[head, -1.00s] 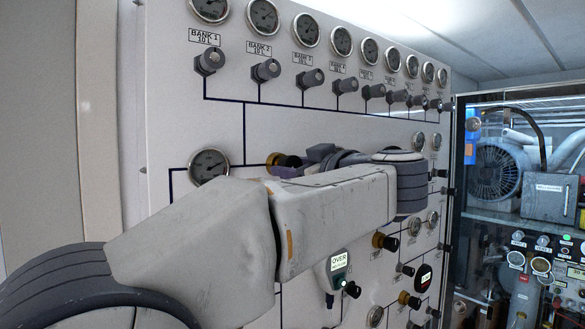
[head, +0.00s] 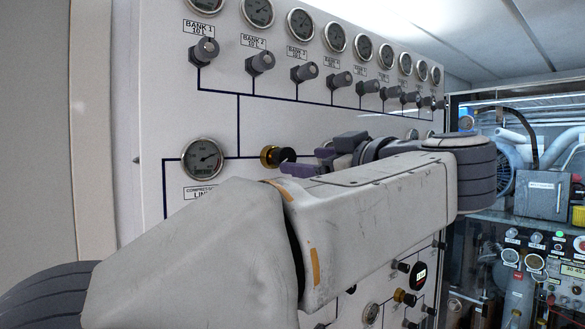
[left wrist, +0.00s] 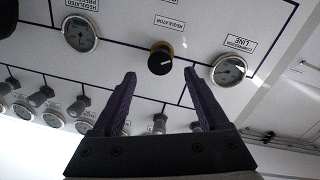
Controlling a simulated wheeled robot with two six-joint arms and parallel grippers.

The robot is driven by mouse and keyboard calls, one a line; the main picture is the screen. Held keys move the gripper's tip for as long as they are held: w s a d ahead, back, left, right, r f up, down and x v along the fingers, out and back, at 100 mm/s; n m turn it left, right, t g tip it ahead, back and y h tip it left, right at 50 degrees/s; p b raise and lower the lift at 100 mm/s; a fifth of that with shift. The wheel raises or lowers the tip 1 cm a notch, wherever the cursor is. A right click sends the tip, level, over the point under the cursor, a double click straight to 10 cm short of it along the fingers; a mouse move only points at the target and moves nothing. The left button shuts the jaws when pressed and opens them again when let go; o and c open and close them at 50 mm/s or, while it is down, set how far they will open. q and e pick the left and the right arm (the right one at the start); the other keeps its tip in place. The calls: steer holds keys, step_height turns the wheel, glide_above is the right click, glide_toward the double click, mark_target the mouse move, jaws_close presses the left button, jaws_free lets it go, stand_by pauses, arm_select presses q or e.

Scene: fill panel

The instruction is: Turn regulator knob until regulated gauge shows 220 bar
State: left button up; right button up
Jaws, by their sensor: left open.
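The regulator knob (head: 283,155), black with a brass collar, sticks out of the white panel; the left wrist view shows it upside down (left wrist: 160,60) with a white pointer mark. My left gripper (head: 304,161), with purple fingers, is open just right of the knob in the head view. In the left wrist view the open fingers (left wrist: 160,74) point toward the knob with nothing between them. The regulated pressure gauge (left wrist: 80,34) is left of the knob there; its reading is too small to make out. My arm seems to hide it in the head view. My right gripper is not in view.
The compressor line gauge (head: 202,158) is left of the knob. A row of bank valves (head: 260,63) with gauges above juts from the upper panel. More knobs and gauges (head: 404,297) sit low right. A glazed cabinet (head: 520,210) stands at right.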

arm_select(q)
steer(key=shift+v, duration=1.6)
stand_by(1.0)
